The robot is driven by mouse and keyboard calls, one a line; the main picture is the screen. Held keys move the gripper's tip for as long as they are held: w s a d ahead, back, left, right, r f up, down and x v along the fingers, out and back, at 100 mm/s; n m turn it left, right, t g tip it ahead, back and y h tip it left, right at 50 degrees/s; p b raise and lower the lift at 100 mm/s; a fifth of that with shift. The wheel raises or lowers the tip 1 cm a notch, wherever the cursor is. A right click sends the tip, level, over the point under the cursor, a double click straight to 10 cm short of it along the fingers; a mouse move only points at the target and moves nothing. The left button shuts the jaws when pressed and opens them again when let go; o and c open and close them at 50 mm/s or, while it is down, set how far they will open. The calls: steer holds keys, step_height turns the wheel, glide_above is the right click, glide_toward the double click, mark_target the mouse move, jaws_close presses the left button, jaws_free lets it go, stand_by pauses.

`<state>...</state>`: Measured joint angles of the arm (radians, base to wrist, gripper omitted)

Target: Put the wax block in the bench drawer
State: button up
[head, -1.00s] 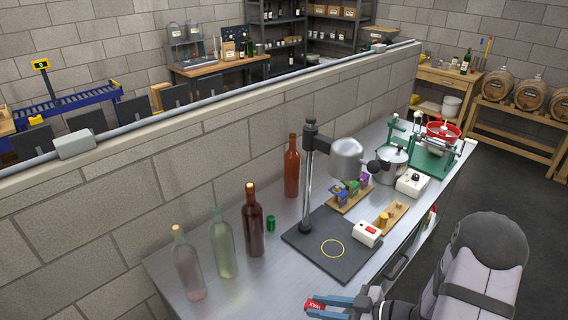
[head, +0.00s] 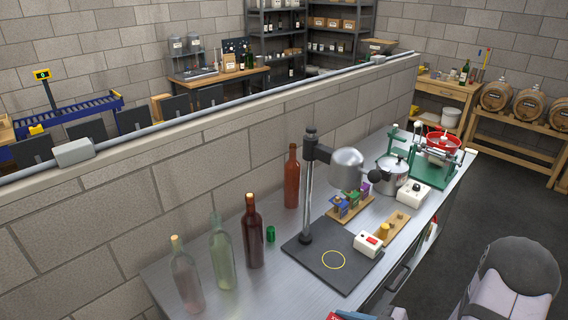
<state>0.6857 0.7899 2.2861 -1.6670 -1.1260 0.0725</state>
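The wax block (head: 337,317) is red with white lettering. Only a sliver of it shows at the bottom edge of the head view. My gripper (head: 350,316) has blue fingers and is mostly cut off by the same edge. It is shut on the wax block, in front of the bench's front side. The bench drawer is in the bench front, where a dark handle (head: 398,279) shows below the worktop. I cannot see into the drawer, and its lower part is out of view.
The metal bench (head: 310,216) carries a dark stand base (head: 312,268) with a post and lamp-like head, and a white box with a red switch (head: 368,243). Several bottles (head: 253,232) stand at left. A pot (head: 391,174) and a green machine (head: 432,165) stand at the far end.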

steer(key=shift+f, duration=0.4)
steer(key=shift+a+f, duration=0.1)
steer(key=shift+a, duration=0.05)
steer(key=a+f+n+g+b, duration=0.1)
steer(key=a+b, duration=0.1)
steer(key=a, duration=0.1)
steer(key=w+a+n+g+y+b, duration=0.1)
steer(key=a+b, duration=0.2)
steer(key=a, duration=0.1)
steer(key=a+f+n+g+y+b, duration=0.1)
steer(key=a+n+g+b, duration=0.1)
steer(key=a+b, duration=0.1)
steer(key=shift+w+a+f, duration=0.25)
steer(key=shift+a+f, duration=0.05)
steer(key=shift+a, duration=0.05)
steer(key=w+a+r+m+t+b, duration=0.1)
steer(key=w+a+r+b, duration=0.1)
steer(key=w+a+r, duration=0.1)
steer(key=shift+a+r+h, duration=0.15)
steer(key=shift+a+h, duration=0.15)
steer(key=shift+a, duration=0.4)
steer(key=shift+f, duration=5.05)
